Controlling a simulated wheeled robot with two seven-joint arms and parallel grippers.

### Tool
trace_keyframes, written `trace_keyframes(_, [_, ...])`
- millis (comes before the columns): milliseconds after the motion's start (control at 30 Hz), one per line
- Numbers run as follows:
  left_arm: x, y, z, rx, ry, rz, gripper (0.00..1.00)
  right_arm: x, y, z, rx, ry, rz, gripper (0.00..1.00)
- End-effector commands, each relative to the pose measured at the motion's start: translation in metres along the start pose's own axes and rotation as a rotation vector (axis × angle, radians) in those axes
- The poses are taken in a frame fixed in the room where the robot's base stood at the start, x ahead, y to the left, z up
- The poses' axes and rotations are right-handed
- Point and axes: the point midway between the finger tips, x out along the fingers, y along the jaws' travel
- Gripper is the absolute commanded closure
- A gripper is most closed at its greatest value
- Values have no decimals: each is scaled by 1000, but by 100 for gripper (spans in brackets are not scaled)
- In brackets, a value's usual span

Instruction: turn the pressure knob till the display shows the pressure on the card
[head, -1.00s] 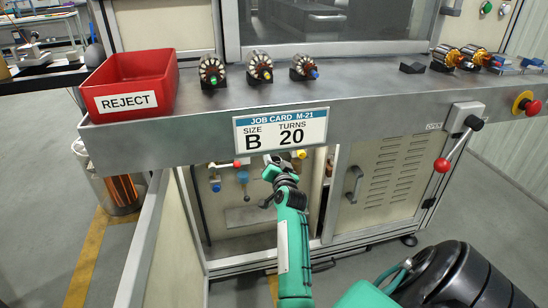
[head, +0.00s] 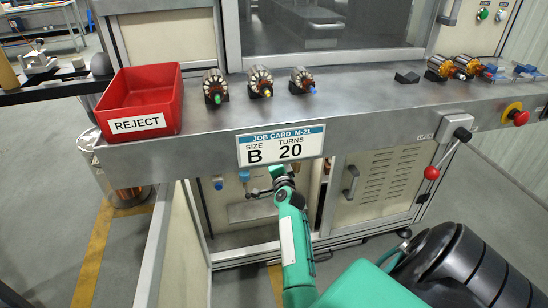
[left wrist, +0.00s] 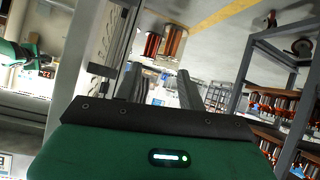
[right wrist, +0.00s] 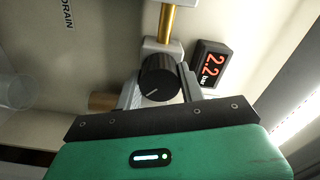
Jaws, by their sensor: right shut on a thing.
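In the right wrist view, my right gripper (right wrist: 160,85) is shut on a round black knob (right wrist: 159,78) with a white pointer line. A brass pipe (right wrist: 166,22) runs up from its grey fitting. Beside it, a black display (right wrist: 210,66) reads 2.2 bar in red. In the head view my right arm reaches under the bench's front edge, and its fingertips are hidden there. The job card (head: 281,147), M-21, reads size B, turns 20; I see no pressure on it. In the left wrist view my left gripper (left wrist: 158,85) looks open and empty. It is outside the head view.
The bench (head: 365,112) overhangs the valves and cabinet (head: 375,185). On it are a red reject bin (head: 178,95), several armatures (head: 260,82) and a black block (head: 407,77). A red-ball lever (head: 432,172) and red stop button (head: 519,117) stick out at right.

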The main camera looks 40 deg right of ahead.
Motion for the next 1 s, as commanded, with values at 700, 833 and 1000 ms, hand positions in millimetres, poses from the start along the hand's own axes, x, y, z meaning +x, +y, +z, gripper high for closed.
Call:
trace_keyframes(700, [-50,-48,15,-11,-418,-139,60,0,0,-1,622,1,2,83])
trace_keyframes(833, [-56,-52,17,-14,-449,-149,60,0,0,-1,692,1,1,83])
trace_keyframes(1000, [-60,-54,18,-17,-475,-158,60,0,0,0,753,1,1,83])
